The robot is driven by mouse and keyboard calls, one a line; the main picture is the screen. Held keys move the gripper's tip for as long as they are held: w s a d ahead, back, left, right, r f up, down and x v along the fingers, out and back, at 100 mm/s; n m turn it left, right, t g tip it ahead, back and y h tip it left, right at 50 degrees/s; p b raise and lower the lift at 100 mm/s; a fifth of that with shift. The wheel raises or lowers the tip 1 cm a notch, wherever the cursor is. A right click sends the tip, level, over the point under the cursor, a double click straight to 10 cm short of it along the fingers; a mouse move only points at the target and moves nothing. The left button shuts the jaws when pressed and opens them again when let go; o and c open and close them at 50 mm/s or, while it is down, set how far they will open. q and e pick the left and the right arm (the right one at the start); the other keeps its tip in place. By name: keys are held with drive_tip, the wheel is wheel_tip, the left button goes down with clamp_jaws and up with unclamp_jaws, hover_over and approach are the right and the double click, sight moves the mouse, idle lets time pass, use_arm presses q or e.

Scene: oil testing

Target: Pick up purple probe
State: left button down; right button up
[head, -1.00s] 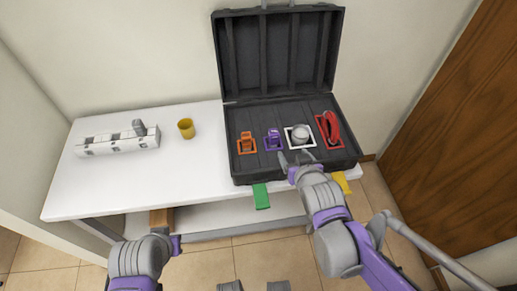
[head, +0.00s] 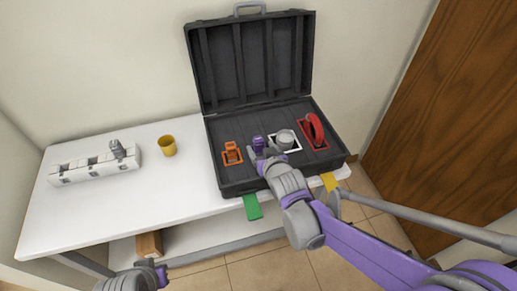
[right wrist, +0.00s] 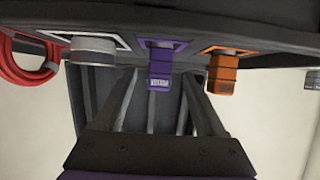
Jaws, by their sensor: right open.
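The purple probe (head: 258,142) stands in its purple-framed slot in the black case, between the orange item and the round grey one. It also shows in the right wrist view (right wrist: 159,68), upside down, straight ahead of the gripper. My right gripper (head: 264,154) is open and empty, just in front of the probe. It partly hides the probe's base and frame in the head view. Whether the fingers touch the probe I cannot tell. My left gripper (head: 161,275) is low at the bottom left, in front of the table; its jaws are too small to judge.
The open case (head: 237,178) also holds an orange item (head: 232,150), a round grey item (head: 284,138) and a red coil (head: 314,128). A yellow cup (head: 167,146) and a white block rack (head: 75,170) stand left on the white table (head: 120,220). Green (head: 252,207) and yellow (head: 329,181) tabs show at the front.

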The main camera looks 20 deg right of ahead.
sight(260, 146)
drive_tip(key=x, duration=0.4)
drive_tip(key=shift+s, duration=0.1)
clamp_jaws()
